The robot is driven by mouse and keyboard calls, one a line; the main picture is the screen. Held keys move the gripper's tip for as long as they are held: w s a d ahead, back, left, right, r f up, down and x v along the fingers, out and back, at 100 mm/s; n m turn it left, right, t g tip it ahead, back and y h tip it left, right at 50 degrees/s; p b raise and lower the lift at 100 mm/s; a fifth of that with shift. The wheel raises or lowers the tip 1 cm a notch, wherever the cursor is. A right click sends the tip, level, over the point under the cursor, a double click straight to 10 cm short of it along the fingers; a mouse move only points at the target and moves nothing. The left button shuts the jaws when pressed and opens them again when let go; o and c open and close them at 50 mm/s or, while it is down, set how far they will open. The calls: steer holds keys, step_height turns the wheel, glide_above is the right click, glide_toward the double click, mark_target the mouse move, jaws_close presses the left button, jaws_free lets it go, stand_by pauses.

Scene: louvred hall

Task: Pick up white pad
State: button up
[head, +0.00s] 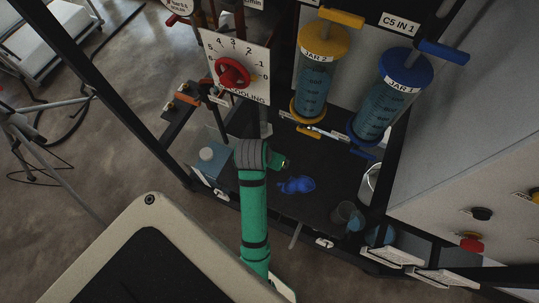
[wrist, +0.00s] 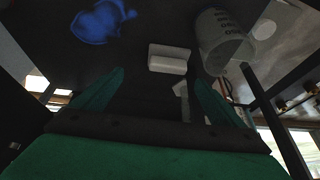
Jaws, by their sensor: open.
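The white pad (wrist: 168,58) shows in the wrist view as a small pale block on the dark surface, ahead of my fingers and roughly between them. My gripper (wrist: 157,77) has its two green fingers spread wide, with nothing between the tips. The pad is apart from both fingers. In the head view my green arm reaches over the dark shelf (head: 319,181). I cannot make out the pad there; the arm may hide it.
A blue patch (head: 296,185) lies on the shelf. A marked beaker (wrist: 222,40) stands close beside the pad. Jar 2 (head: 314,85) and Jar 1 (head: 386,100) stand at the back. A blue-grey box (head: 208,165) is left of my arm.

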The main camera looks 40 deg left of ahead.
steer(key=a+f, duration=0.1)
steer(key=w+a+f, duration=0.1)
steer(key=shift+f+g, duration=0.3)
steer(key=shift+g, duration=0.1)
steer(key=shift+x, duration=3.1)
steer(key=shift+w, duration=0.1)
steer(key=c, duration=1.2)
